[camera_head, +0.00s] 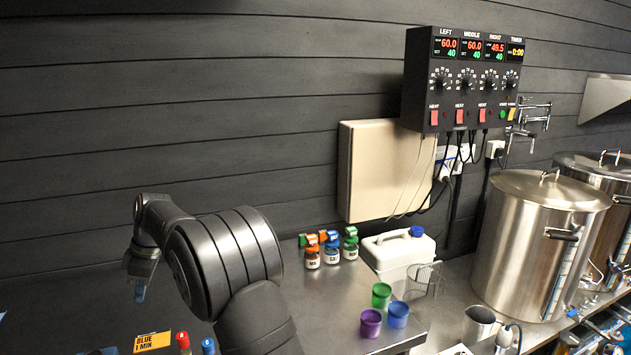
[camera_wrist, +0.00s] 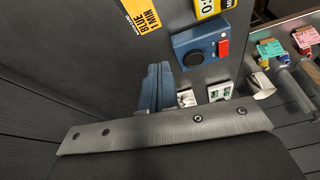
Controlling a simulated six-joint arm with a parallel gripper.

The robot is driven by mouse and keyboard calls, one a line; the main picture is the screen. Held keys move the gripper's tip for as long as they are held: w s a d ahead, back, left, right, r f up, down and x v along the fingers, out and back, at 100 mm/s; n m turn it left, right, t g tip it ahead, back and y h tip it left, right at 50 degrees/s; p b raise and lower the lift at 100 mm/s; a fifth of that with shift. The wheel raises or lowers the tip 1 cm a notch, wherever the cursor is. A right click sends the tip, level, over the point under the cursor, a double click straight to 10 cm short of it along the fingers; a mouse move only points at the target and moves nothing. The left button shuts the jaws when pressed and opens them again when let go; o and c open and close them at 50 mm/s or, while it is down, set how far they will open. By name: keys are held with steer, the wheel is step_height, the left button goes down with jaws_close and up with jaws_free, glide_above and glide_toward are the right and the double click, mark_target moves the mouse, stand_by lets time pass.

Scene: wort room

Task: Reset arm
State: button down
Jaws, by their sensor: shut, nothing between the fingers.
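My arm reaches up at the left of the head view and bends over, with my gripper (camera_head: 140,292) hanging down at the far left, above the orange "BLUE 1 MIN" card (camera_head: 152,342). In the wrist view the blue fingers of my gripper (camera_wrist: 155,82) are shut together with nothing between them. The same orange card (camera_wrist: 142,14) shows beyond them at the top. My gripper appears apart from the jars and cups in the head view.
Small jars (camera_head: 331,247), green, blue and purple cups (camera_head: 371,322) and a white jug (camera_head: 399,252) stand on the steel counter. Steel kettles (camera_head: 541,240) stand at right, below a control box (camera_head: 462,85). A blue box with a red switch (camera_wrist: 200,48) shows in the wrist view.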

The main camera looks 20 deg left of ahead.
steer(key=shift+w+d+r+n, duration=0.1)
steer(key=shift+w+d+n, duration=0.1)
steer(key=shift+w, duration=0.6)
steer(key=shift+w+d+r+n, duration=0.1)
steer(key=shift+w+n, duration=0.1)
steer(key=shift+w, duration=0.55)
steer(key=c, duration=0.9)
jaws_free()
steer(key=o, duration=0.7)
steer(key=d, duration=0.1)
steer(key=w+d+r, duration=0.1)
steer(key=shift+w+d+r, duration=0.25)
steer(key=shift+w+d, duration=0.15)
steer(key=shift+o, duration=1)
steer(key=w+d+r, duration=0.3)
steer(key=d, duration=0.4)
steer(key=shift+w+d+r+y, duration=0.15)
steer(key=shift+d+r+y, duration=0.15)
steer(key=shift+d, duration=0.05)
steer(key=w+d+r, duration=0.2)
steer(key=d+r, duration=0.2)
steer(key=d, duration=0.8)
steer(key=x, duration=1)
steer(key=shift+s+a+n, duration=0.2)
steer(key=shift+s+n, duration=0.1)
steer(key=shift+s, duration=0.05)
